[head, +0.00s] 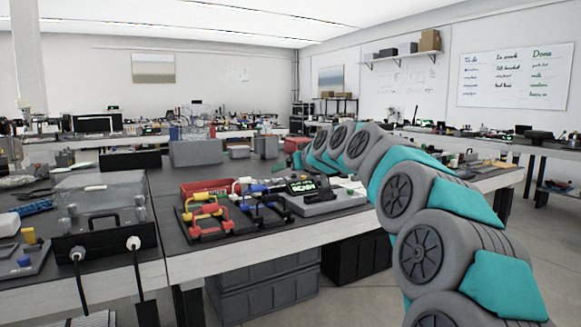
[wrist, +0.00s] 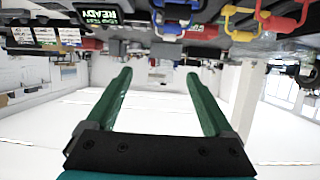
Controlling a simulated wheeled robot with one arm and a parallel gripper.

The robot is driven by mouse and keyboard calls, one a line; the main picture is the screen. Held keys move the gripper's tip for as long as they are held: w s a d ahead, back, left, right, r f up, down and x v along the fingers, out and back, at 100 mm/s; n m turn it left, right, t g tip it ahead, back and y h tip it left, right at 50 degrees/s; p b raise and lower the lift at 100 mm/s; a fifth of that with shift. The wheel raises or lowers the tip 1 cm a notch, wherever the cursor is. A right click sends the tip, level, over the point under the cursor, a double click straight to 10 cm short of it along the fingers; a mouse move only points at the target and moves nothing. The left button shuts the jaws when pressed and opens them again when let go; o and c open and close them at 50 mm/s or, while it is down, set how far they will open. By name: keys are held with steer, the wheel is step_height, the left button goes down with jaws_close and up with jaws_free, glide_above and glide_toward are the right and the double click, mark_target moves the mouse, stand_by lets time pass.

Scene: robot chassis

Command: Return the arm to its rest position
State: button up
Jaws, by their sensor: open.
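My grey and teal arm rises from the bottom right of the head view and arches over the front workbench (head: 300,230). Its far end is turned away there, so the fingers are hard to make out. In the wrist view my gripper (wrist: 158,85) shows two green fingers wide apart with nothing between them. The wrist picture is upside down, with the bench items along its top edge. A device with a lit READY screen (head: 308,188) sits on the bench just left of my arm, and the screen (wrist: 97,16) also shows at the upper left of the wrist view.
A rack with red, yellow and blue handled parts (head: 208,215) stands near the bench's front edge. A clear-lidded case (head: 100,205) with cables is at the left. A red bin (head: 205,187) and grey boxes (head: 197,152) stand behind. Dark crates (head: 265,290) sit under the bench.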

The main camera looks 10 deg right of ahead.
steer(key=s+a+f+g, duration=0.4)
steer(key=s+f, duration=0.5)
steer(key=s, duration=0.2)
steer(key=s+a+f+g, duration=0.35)
steer(key=s+f, duration=0.55)
steer(key=s, duration=0.3)
steer(key=s+d+f+m+g+h, duration=0.1)
steer(key=s+f, duration=0.4)
steer(key=s, duration=0.6)
steer(key=s+d+f+m+g+h, duration=0.1)
steer(key=s+d+f+g, duration=0.2)
steer(key=s+f, duration=0.3)
steer(key=s+d+f+m+g+h, duration=0.1)
steer(key=s+f+g, duration=0.3)
steer(key=s, duration=1.2)
steer(key=shift+s+d+f+h, duration=0.35)
steer(key=shift+d+f, duration=0.3)
steer(key=shift+f, duration=0.25)
